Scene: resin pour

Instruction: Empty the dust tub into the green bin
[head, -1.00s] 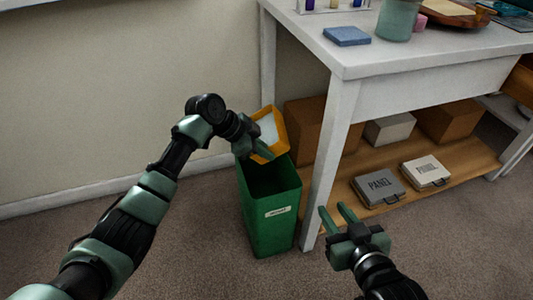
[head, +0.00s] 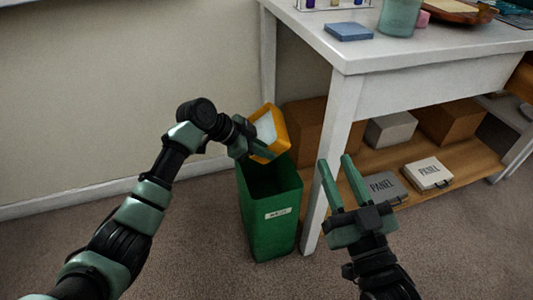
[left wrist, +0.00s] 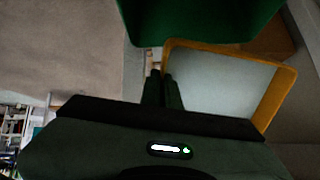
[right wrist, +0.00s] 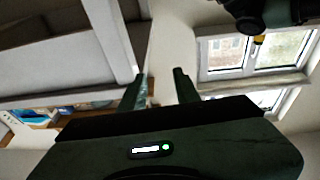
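The dust tub (head: 282,128) is a yellow-orange square tub with a pale inside. My left gripper (head: 262,152) is shut on its wall and holds it tilted just above the back of the green bin (head: 270,225). In the left wrist view the fingers (left wrist: 163,78) meet at the tub's edge, and the tub's rim (left wrist: 279,100) frames a pale grey interior. The bin (left wrist: 195,20) is at the top there. I cannot tell whether dust is left in the tub. The bin stands upright, its inside dark. My right gripper (head: 335,160) is open and empty, right of the bin.
A white table (head: 400,60) stands right of the bin, its leg (head: 330,160) close beside it. A blue block (head: 348,31) and a glass jar (head: 398,15) are on top. The wooden lower shelf (head: 400,155) holds boxes and panel cases (head: 428,173). Carpet at left is clear.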

